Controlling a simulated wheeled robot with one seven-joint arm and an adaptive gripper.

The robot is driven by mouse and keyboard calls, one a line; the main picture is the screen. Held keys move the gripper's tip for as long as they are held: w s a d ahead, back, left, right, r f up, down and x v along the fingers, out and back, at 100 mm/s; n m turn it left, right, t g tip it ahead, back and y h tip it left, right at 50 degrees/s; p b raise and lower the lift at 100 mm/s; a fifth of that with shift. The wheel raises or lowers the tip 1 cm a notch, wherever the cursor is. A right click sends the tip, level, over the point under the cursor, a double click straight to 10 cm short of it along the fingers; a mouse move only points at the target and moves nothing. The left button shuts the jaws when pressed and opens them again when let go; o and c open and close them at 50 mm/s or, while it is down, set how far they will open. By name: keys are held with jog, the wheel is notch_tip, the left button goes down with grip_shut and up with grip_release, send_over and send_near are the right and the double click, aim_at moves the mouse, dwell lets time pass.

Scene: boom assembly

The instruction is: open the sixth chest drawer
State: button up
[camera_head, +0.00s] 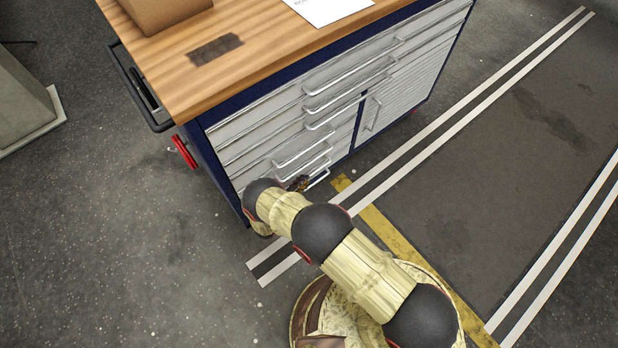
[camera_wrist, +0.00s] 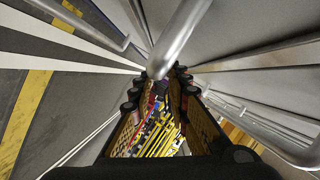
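The chest's drawer fronts (camera_head: 260,135) are light grey, with silver bar handles, in a blue cabinet. The lowest visible handle (camera_head: 319,180), apparently the sixth drawer's, is partly hidden behind my arm and gripper. My gripper (camera_head: 299,183) is small and dark at the low handles in the head view. In the wrist view, a silver handle bar (camera_wrist: 184,32) runs down to my gripper's fingertips (camera_wrist: 166,73), which lie close on both sides of it. I cannot tell whether they press on it. The low drawers look shut, though my arm covers part of them.
The chest's wooden top (camera_head: 255,55) carries a cardboard box (camera_head: 165,12) and a white sheet (camera_head: 328,8). Floor with white and yellow lines (camera_head: 360,212) lies open at the right.

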jog(key=shift+b+x, duration=0.45)
jog(key=shift+x, duration=1.7)
grip_shut()
